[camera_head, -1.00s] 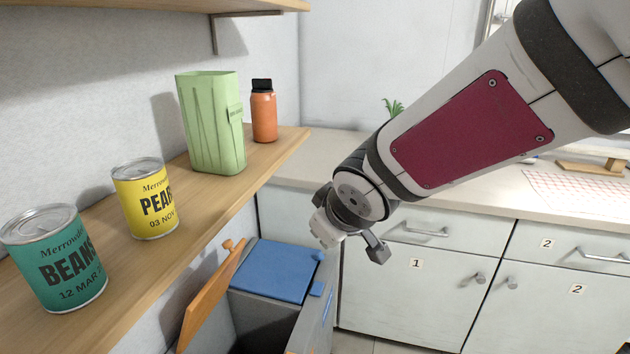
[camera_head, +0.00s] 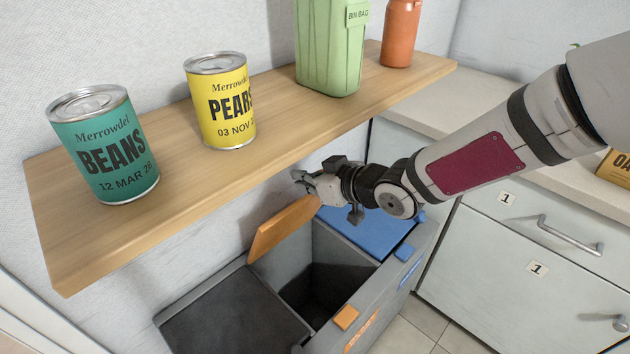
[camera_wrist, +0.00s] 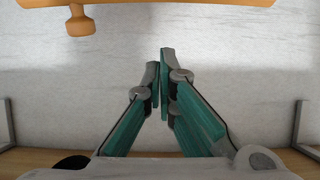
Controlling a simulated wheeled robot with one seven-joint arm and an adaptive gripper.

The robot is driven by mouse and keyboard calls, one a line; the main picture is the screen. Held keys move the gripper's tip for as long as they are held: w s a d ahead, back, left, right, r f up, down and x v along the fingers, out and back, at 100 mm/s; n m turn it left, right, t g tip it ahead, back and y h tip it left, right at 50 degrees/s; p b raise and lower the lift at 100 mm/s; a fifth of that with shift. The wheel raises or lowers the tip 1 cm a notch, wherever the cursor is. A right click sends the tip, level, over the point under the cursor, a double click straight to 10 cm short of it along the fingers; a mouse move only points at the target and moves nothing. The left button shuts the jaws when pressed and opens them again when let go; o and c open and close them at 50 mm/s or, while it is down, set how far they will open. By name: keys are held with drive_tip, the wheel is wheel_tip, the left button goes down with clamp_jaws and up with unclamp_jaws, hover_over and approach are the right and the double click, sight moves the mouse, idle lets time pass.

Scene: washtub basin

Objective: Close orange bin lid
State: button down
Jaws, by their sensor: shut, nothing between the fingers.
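The orange bin lid (camera_head: 283,228) stands raised and tilted at the back of its bin, close to the wall under the shelf. Its bin's compartment (camera_head: 325,285) is open and dark inside. My gripper (camera_head: 300,178) is just above the lid's upper right end, between the lid and the shelf edge. In the wrist view my gripper's fingers (camera_wrist: 161,60) are together and empty, with the pale wall beyond. The orange lid (camera_wrist: 150,4) crosses the top of that view, its knob (camera_wrist: 81,24) at the left, with a gap to the fingertips.
A wooden shelf (camera_head: 190,190) overhangs the bins, with a beans can (camera_head: 105,145), a pears can (camera_head: 222,100), a green bin-bag box (camera_head: 328,50) and an orange bottle (camera_head: 400,35). A blue lid (camera_head: 375,235) lies shut at right; a dark lid (camera_head: 235,315) lies shut at left.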

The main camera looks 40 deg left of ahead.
sight(299, 200)
drive_tip(key=a+f, duration=0.3)
drive_tip(key=a, duration=0.1)
drive_tip(key=shift+w+f, duration=0.2)
drive_tip(key=shift+f, duration=0.2)
drive_tip(key=shift+s+d+f, duration=0.1)
drive_tip(key=shift+d+f, duration=0.15)
drive_tip(key=shift+d, duration=0.2)
drive_tip(key=shift+s+d+f, duration=0.1)
drive_tip(key=shift+d+f, duration=0.1)
drive_tip(key=shift+d, duration=0.25)
drive_tip(key=shift+w, duration=0.15)
